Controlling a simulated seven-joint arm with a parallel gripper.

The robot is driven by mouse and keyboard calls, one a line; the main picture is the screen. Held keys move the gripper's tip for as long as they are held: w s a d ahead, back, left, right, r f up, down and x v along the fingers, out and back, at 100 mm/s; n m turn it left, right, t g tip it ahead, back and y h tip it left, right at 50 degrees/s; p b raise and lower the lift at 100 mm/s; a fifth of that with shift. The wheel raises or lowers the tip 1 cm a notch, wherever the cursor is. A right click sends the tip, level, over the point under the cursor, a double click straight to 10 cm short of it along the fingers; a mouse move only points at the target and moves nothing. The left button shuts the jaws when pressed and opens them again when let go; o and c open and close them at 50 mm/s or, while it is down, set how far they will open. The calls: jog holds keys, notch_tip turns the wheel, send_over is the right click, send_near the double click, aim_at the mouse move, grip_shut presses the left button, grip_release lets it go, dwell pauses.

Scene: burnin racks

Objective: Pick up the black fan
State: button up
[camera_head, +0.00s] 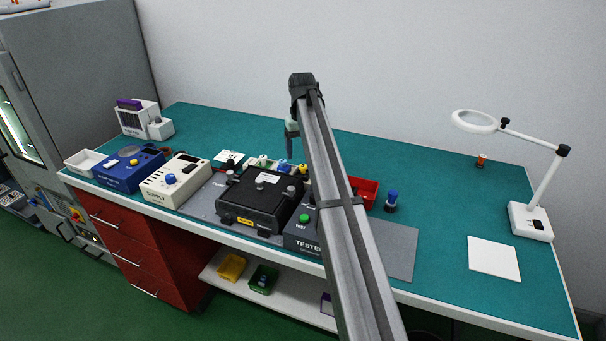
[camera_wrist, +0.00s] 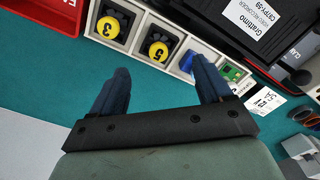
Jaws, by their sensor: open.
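The right finger partly covers a blue piece (camera_wrist: 187,62). In the head view, my arm hides part of the bench.
A black recorder (camera_head: 262,197) stands beside the tray on the teal bench (camera_head: 420,190). The red bin (camera_head: 363,190), tester (camera_head: 302,235) and blue-topped knob (camera_head: 391,200) are close to my arm. A magnifier lamp (camera_head: 532,218) stands at right. The bench's right middle is mostly clear.

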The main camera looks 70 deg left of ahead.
aim_at(303, 165)
jog(key=shift+w+d+f, duration=0.1)
jog(key=shift+f, duration=3.35)
jog(key=c, duration=0.7)
